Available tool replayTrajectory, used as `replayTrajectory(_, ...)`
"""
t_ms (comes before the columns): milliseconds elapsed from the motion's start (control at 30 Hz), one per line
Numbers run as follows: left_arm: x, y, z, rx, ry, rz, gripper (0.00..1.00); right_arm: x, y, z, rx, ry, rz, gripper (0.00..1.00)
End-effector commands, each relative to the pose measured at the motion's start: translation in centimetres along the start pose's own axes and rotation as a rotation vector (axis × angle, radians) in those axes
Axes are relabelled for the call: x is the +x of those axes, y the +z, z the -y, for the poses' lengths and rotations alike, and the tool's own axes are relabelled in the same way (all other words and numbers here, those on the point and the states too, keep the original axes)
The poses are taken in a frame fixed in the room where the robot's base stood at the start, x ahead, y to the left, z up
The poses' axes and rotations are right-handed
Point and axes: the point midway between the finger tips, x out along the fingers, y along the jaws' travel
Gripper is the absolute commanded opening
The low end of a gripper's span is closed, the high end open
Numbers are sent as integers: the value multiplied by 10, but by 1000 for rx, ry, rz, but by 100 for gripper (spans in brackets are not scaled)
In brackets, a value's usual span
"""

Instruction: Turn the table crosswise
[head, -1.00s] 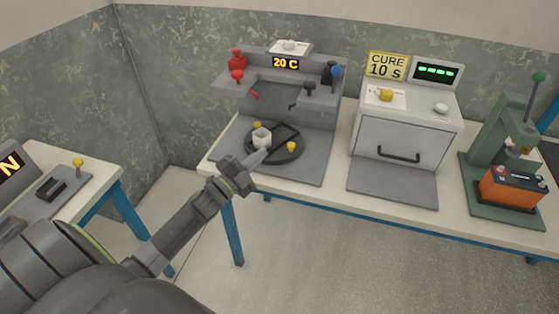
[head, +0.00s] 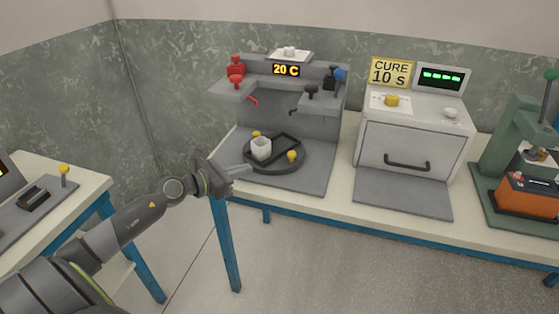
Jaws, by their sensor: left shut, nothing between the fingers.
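The dark round turntable (head: 275,167) sits on the grey base plate of the 20 C station. It carries two yellow knobs, one at its back left (head: 256,134) and one at its front right (head: 291,156). A small white cup (head: 261,149) stands on its left part, beside a dark rectangular frame (head: 287,142) that lies slantwise. My left gripper (head: 243,169) is shut and empty, its fingertips near the turntable's left front edge. I cannot tell whether they touch it. My right gripper is not in view.
The station's grey shelves (head: 232,91) carry red and dark fittings above the turntable. A cure oven (head: 412,145) stands to the right, then a green press (head: 508,140) with an orange battery (head: 530,198). A side bench (head: 85,205) is at left.

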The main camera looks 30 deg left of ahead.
Motion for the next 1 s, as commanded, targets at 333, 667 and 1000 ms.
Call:
replayTrajectory(333, 63, 3, 2, -10, -2, 4, 0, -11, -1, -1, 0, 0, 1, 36)
replayTrajectory(667, 115, 1, 1, -8, -2, 1, 0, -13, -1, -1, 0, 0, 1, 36)
replayTrajectory(1000, 128, 0, 1, -6, -2, -1, 0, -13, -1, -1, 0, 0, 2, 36)
